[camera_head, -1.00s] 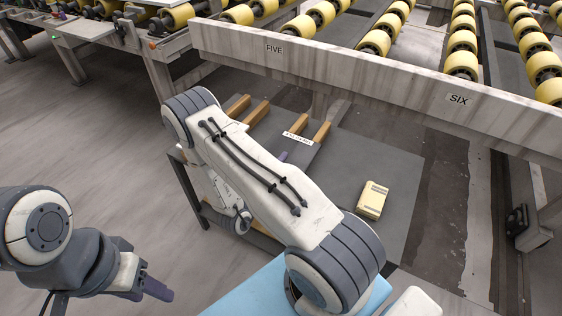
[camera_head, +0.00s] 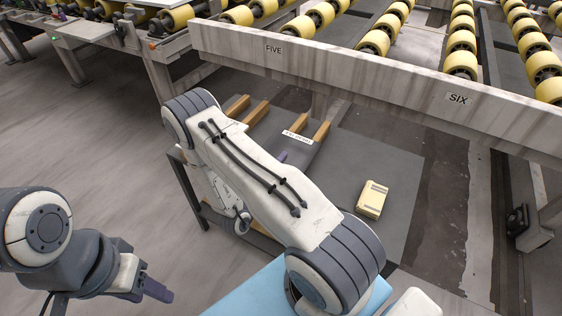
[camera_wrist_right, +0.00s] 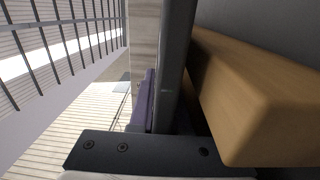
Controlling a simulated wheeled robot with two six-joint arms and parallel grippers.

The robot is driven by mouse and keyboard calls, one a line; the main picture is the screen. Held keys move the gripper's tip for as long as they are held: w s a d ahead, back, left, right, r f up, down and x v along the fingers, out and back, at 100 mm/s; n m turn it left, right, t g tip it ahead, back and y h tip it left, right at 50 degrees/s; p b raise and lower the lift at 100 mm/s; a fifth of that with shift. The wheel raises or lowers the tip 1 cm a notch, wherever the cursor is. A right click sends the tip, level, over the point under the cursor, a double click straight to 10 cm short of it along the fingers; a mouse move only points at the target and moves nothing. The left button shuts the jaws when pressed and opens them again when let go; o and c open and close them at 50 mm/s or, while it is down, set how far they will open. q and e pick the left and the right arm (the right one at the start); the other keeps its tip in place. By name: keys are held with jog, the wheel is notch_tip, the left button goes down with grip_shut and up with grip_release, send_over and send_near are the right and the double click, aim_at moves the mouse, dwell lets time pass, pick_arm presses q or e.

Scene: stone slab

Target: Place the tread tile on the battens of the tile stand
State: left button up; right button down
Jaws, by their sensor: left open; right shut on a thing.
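The tile stand shows in the head view as several wooden battens (camera_head: 257,112) on a dark grey surface with a white label (camera_head: 297,137). My right arm covers part of it. One purple finger of my right gripper (camera_head: 283,157) shows just past the arm, near the label. In the right wrist view, a dark grey slab edge (camera_wrist_right: 177,65), seemingly the tread tile, stands against the purple finger (camera_wrist_right: 147,100) of my right gripper. A wooden batten (camera_wrist_right: 235,90) is close beside it; I cannot tell whether they touch. My left gripper (camera_head: 152,290) is open and empty, low at left.
A yellowish box (camera_head: 372,200) lies on the grey surface right of my right arm. A long beam marked FIVE and SIX (camera_head: 370,75) crosses behind, with yellow rollers (camera_head: 462,45) beyond it. The floor at left (camera_head: 90,130) is clear.

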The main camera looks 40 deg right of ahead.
jog(key=shift+a+f+y+b, duration=0.1)
jog(key=shift+f+y+b, duration=0.2)
jog(key=shift+f, duration=0.85)
jog(key=c, duration=0.8)
grip_release()
jog(key=shift+f, duration=0.1)
jog(key=shift+s+a, duration=0.15)
jog(key=shift+a, duration=0.25)
jog(key=v, duration=0.2)
jog(key=r+p+v, duration=0.1)
jog(key=v, duration=0.5)
jog(key=shift+a+r, duration=0.15)
jog(key=shift+r, duration=0.15)
jog(key=shift+s+a+r+h+p, duration=0.2)
jog(key=shift+s+a+h+p, duration=0.15)
jog(key=shift+a, duration=0.2)
jog(key=shift+w, duration=0.1)
